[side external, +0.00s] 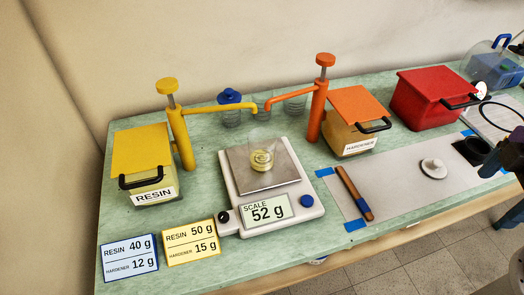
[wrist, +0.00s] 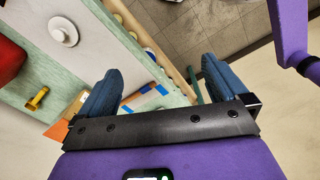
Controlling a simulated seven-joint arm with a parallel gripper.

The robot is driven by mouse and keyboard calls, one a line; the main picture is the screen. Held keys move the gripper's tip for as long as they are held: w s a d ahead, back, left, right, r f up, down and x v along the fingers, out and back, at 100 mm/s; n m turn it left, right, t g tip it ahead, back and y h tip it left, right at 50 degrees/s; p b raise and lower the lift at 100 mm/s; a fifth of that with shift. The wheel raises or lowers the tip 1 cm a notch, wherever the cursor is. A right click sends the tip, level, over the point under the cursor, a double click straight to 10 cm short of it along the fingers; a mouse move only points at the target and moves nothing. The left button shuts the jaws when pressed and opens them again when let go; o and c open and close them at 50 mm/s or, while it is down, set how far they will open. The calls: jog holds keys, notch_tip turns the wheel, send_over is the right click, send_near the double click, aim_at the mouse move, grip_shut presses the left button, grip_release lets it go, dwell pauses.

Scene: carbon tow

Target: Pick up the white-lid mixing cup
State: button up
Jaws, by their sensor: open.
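A white round lid-like piece with a raised knob (side external: 432,168) sits on the grey sheet. It also shows at the upper left in the wrist view (wrist: 62,31). I cannot tell whether a cup is under it. A clear cup with yellow liquid (side external: 262,160) stands on the scale, with no white lid visible on it. A cup with a blue lid (side external: 229,108) stands behind the scale. My gripper (wrist: 161,65) is open and empty, apart from all of these, past the table's edge in the wrist view. In the side view it is partly cut off at the right edge.
The scale (side external: 308,214) reads 52 g between the resin pump box (side external: 143,155) and the hardener box (side external: 357,120). A red box (side external: 425,98) stands at the back right. A wooden-handled tool (side external: 354,192) lies on the sheet's left side. Two ratio cards (side external: 191,242) stand in front.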

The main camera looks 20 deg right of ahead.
jog(key=w+a+f+n+t+h, duration=0.1)
jog(key=w+a+n+t+h, duration=0.2)
jog(key=w+a+n, duration=0.4)
jog(key=n+t+y, duration=0.3)
jog(key=n+t, duration=0.7)
jog(key=n, duration=0.6)
send_near(264, 155)
jog(key=x, duration=0.8)
jog(key=shift+w, duration=0.15)
jog(key=shift+d+x, duration=0.15)
jog(key=shift+x, duration=1.15)
jog(key=shift+d+x, duration=0.1)
jog(key=shift+x, duration=1.2)
jog(key=shift+r, duration=0.1)
jog(key=c, duration=1.1)
